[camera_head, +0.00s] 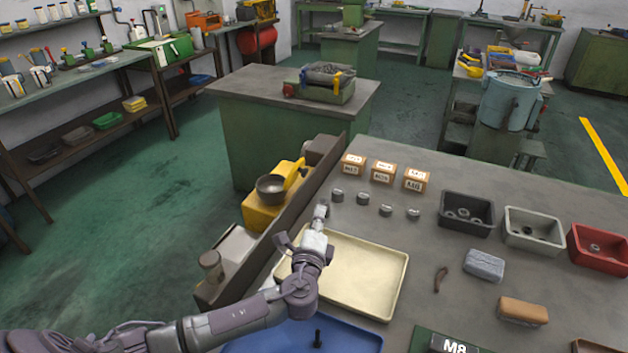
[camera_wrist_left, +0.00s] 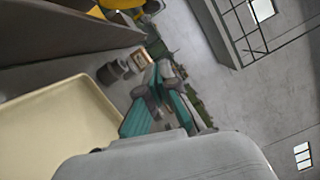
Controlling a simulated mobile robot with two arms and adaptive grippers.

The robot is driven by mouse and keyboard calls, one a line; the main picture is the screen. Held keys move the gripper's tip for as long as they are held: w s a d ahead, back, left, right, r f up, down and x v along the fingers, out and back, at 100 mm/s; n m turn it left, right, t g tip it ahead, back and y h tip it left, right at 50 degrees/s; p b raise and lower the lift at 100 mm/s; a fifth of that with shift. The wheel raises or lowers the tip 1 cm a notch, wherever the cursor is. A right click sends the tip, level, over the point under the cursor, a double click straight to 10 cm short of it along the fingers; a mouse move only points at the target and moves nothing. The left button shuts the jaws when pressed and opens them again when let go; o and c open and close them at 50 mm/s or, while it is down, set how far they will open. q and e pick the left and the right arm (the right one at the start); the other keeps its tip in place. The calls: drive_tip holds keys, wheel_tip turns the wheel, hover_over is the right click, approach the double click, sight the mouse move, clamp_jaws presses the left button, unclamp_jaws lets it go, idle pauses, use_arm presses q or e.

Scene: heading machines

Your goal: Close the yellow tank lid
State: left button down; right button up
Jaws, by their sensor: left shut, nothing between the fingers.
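The yellow tank (camera_head: 262,214) stands behind the long dark rail, at the left edge of the workbench. A round grey bowl-like part (camera_head: 271,189) sits at its top, and a yellow raised piece (camera_head: 296,173) that looks like the lid stands tilted beside it. A bit of yellow also shows at the top of the left wrist view (camera_wrist_left: 122,4). My left gripper (camera_head: 320,211) is shut and empty above the bench, to the right of the tank and rail, apart from both. Its teal-edged fingers show in the left wrist view (camera_wrist_left: 160,98). My right gripper is out of view.
The dark rail (camera_head: 285,225) stands between my left gripper and the tank. A cream tray (camera_head: 375,285) lies below my arm. Several small metal parts (camera_head: 363,199) and small labelled boxes (camera_head: 383,171) stand close ahead. Bins (camera_head: 533,230) are at right.

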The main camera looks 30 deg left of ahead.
use_arm(q)
drive_tip(key=w+a+r+p, duration=0.2)
drive_tip(key=w+a+p, duration=0.3)
drive_tip(key=w, duration=0.3)
drive_tip(key=shift+a+r, duration=0.25)
drive_tip(key=shift+a, duration=0.4)
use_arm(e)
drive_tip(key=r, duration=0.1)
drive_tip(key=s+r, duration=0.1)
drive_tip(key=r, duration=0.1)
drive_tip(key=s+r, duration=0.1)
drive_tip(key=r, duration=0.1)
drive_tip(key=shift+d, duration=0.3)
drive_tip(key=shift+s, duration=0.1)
